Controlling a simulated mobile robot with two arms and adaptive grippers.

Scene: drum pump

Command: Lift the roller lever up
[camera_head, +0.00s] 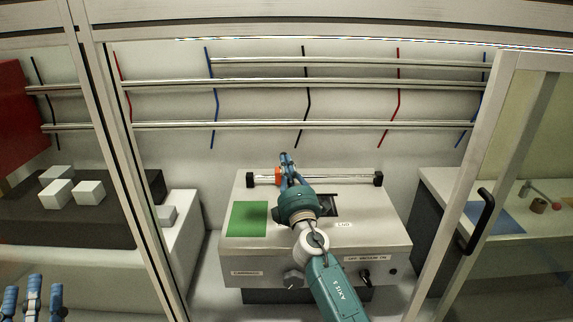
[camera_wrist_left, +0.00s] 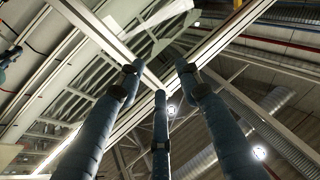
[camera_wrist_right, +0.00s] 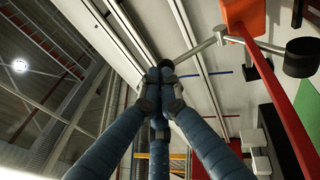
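The roller lever (camera_head: 335,180) is a shiny metal bar across the back of the pump box, with black end pieces and an orange part (camera_head: 278,176) near its left end. My right gripper (camera_head: 287,158) is at the bar, just right of the orange part. In the right wrist view its three fingers (camera_wrist_right: 160,74) are together, and the metal bar (camera_wrist_right: 198,49) runs into their tips; the bar beyond them is hidden. My left gripper (camera_head: 33,284) is at the lower left, away from the box. The left wrist view shows its fingers (camera_wrist_left: 158,75) apart and empty.
The grey pump box (camera_head: 300,245) carries a green square (camera_head: 247,218), knobs and labels. White blocks (camera_head: 57,193) lie on a dark mat at left. Frame posts stand on both sides, with a handled door (camera_head: 483,215) at right. Metal rails (camera_head: 300,125) run along the back wall.

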